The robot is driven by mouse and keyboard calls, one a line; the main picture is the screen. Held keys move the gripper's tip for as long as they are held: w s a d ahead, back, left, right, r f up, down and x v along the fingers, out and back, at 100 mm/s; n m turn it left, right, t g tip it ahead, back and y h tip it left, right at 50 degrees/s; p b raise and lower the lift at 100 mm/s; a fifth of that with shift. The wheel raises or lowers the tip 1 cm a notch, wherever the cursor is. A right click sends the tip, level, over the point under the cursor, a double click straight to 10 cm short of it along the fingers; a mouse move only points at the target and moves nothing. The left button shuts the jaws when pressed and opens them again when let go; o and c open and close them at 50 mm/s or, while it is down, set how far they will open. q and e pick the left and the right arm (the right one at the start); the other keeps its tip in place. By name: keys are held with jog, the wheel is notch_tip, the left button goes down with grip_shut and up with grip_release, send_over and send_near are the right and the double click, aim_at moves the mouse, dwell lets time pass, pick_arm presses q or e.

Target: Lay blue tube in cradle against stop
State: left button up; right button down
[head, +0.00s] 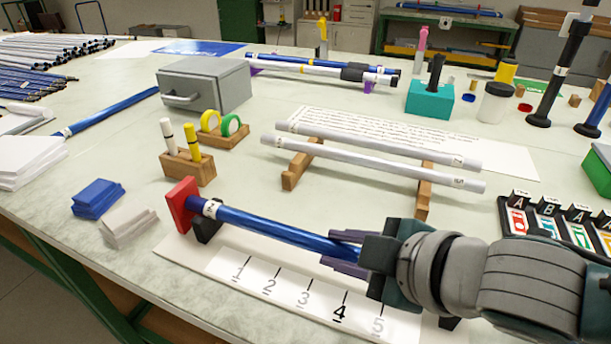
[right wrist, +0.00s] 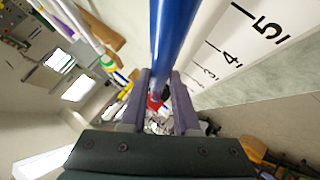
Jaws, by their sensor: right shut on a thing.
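The blue tube (head: 262,225) has a white band marked 2 near its left end. It lies along the numbered white board, over the cradle's black support (head: 208,228). Its left end is right by the red stop (head: 181,204); I cannot tell whether they touch or whether the tube rests fully on the support. My right gripper (head: 346,251) is shut on the tube's right part, which its hand hides. In the right wrist view the tube (right wrist: 173,38) runs between the purple fingers (right wrist: 160,100). My left gripper is not in view.
Two white tubes (head: 370,155) lie on a wooden rack behind. A grey drawer box (head: 205,85), tape rolls and markers stand at the back left. Blue (head: 98,197) and grey blocks lie left of the board. Lettered card holders (head: 550,220) are at right.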

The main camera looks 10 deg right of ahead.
jog(key=shift+w+a, duration=0.1)
jog(key=shift+a, duration=0.05)
jog(key=c, duration=0.6)
grip_release()
